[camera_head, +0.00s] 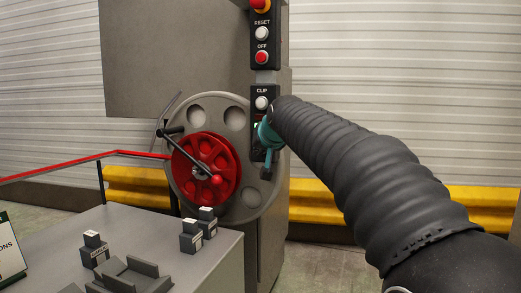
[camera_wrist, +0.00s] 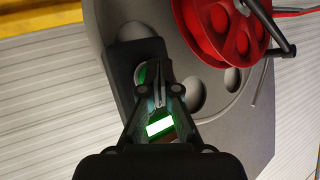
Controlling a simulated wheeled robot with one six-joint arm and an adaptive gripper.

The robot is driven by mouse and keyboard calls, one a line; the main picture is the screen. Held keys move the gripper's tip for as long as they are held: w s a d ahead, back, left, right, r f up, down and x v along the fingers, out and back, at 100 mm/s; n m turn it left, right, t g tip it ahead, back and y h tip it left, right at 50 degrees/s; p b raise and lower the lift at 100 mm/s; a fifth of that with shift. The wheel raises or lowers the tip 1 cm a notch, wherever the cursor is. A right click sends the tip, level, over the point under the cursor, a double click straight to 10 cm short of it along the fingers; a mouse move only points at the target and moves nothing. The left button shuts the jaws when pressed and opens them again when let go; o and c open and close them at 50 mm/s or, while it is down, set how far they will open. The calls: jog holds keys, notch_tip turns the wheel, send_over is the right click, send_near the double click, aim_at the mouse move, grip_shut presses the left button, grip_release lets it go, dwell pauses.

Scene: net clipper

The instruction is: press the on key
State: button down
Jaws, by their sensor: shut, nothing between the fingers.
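A black control panel (camera_head: 261,97) runs down the grey machine column, with a white CLIP button (camera_head: 262,103) and a lit green area (camera_head: 257,126) below it. In the wrist view the lit green rectangle (camera_wrist: 160,126) shows between my finger linkages. A round green key (camera_wrist: 142,75) with a pale rim, apparently the on key, lies partly hidden behind my fingers; its label is not readable. My gripper (camera_wrist: 159,92) is shut and empty, its tips overlapping the key's right side in the picture. In the head view my gripper (camera_head: 267,172) covers the panel's lower part. I cannot tell whether it touches.
A RESET button (camera_head: 262,33) and a red OFF button (camera_head: 262,57) sit higher on the column. A red hand wheel (camera_head: 207,168) with a crank stands left of the panel. A grey bench (camera_head: 150,235) with small blocks is at lower left.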

jog(key=shift+s+a, duration=0.2)
jog(key=shift+s, duration=0.45)
jog(key=shift+s+b, duration=0.1)
jog(key=shift+b, duration=0.2)
jog(key=shift+s+a+b, duration=0.3)
jog(key=shift+s, duration=0.45)
jog(key=shift+s+a+b, duration=0.25)
jog(key=shift+s+b, duration=0.05)
jog(key=shift+s, duration=0.5)
jog(key=shift+s+a+b, duration=0.3)
jog(key=shift+s, duration=0.45)
jog(key=s+d+f+n+g+h, duration=0.1)
jog(key=s+d+f+g, duration=0.1)
jog(key=s+f, duration=0.35)
jog(key=s+d+f+n+g+h, duration=0.1)
jog(key=s+d+f+g, duration=0.1)
jog(key=f, duration=0.7)
jog(key=s+d+f+m+p, duration=0.1)
jog(key=s+d+f, duration=0.3)
jog(key=s, duration=0.5)
jog(key=s+d+f+m+g+h+p, duration=0.1)
jog(key=s+d+f, duration=0.3)
jog(key=s, duration=0.5)
jog(key=s+d+f+g+p, duration=0.1)
jog(key=s+d+f+p, duration=0.1)
jog(key=s+d+f, duration=0.2)
jog(key=shift+s+d+f+m+h, duration=0.15)
jog(key=shift+s+d+m+h, duration=0.25)
jog(key=shift+s+d, duration=2)
